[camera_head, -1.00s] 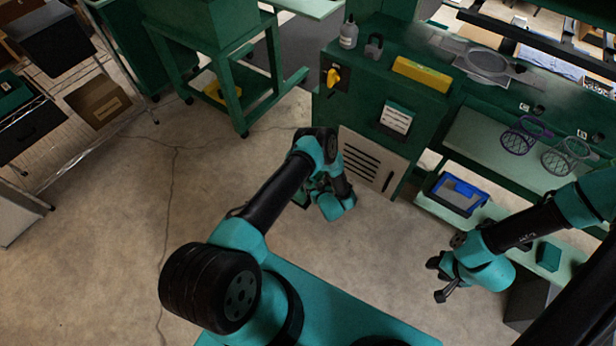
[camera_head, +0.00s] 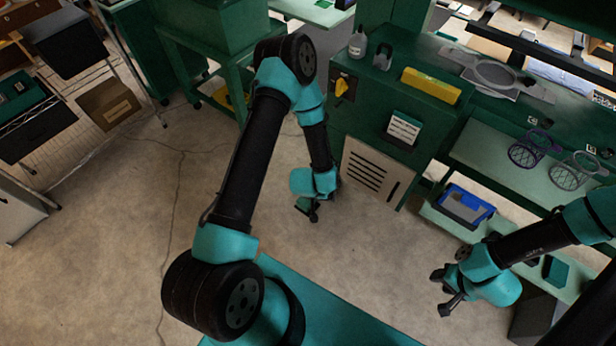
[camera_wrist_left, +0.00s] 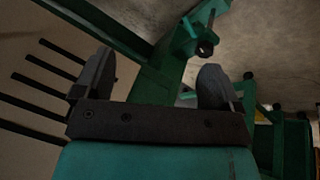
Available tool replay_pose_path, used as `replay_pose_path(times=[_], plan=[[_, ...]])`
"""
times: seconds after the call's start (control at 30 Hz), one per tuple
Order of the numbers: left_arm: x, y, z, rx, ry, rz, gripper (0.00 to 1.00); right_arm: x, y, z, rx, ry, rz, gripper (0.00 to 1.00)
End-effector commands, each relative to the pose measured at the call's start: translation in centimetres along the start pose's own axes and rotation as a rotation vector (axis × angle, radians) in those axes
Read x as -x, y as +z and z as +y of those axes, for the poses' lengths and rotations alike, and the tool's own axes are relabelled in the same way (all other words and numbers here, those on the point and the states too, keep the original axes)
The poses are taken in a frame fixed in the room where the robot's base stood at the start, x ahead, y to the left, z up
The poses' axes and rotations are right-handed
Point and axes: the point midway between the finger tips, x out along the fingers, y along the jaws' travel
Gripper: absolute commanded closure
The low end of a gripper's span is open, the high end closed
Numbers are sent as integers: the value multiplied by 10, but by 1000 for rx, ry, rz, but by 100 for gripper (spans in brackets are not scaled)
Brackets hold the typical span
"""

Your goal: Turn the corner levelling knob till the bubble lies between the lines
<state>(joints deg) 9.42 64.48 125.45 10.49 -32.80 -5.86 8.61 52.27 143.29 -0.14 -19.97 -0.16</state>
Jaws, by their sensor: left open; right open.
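A long yellow bar (camera_head: 431,85) that looks like a spirit level lies on top of the green cabinet; its bubble is too small to make out. My left gripper (camera_head: 308,212) is open and empty, pointing down in front of the slatted panel, apart from the cabinet. Its two fingers (camera_wrist_left: 154,85) show apart in the left wrist view, with a small dark round part (camera_wrist_left: 205,48) on a green frame beyond them. My right gripper (camera_head: 445,292) is open and empty at the lower right.
A slatted pale panel (camera_head: 370,172) is on the cabinet front. A bottle (camera_head: 357,43) and a padlock-shaped object (camera_head: 382,56) stand on top. A green wheeled stand (camera_head: 205,65) is behind left.

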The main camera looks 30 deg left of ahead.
Motion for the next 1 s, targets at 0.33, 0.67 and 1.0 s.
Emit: replay_pose_path(times=[0.33, 0.67, 1.0], plan=[[41, 22, -5, -140, 62, -174, 10, 0, 0, 0, 0, 0, 0, 57], [28, 3, -24, -327, 100, -244, 10, 0, 0, 0, 0, 0, 0, 57], [-29, -58, -66, -578, 129, -224, 10, 0, 0, 0, 0, 0, 0, 57]])
